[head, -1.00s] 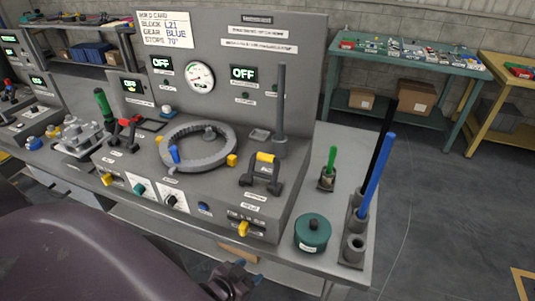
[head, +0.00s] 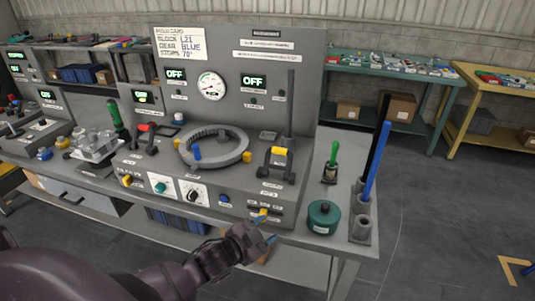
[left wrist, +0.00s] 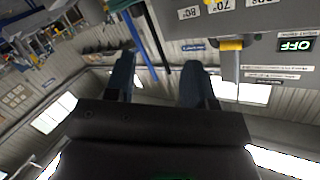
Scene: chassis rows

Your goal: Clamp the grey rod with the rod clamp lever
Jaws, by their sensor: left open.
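The grey rod (head: 291,105) stands upright at the back right of the console's raised deck. In front of it is a dark lever with a yellow grip (head: 279,152), raised like a handle; I take it for the rod clamp lever, but its label is too small to read. My left gripper (head: 268,229) is open and empty, low in front of the console's front face, close to a small yellow slider knob (head: 262,213). In the left wrist view the fingers (left wrist: 160,80) are apart with nothing held between them. My right gripper is not in view.
A grey ring (head: 241,150) with a blue peg lies left of the lever. Right of the console stand a green-handled tool (head: 333,155), a teal round pot (head: 323,217) and a holder (head: 361,229) with tall blue and black rods. Open floor lies to the right.

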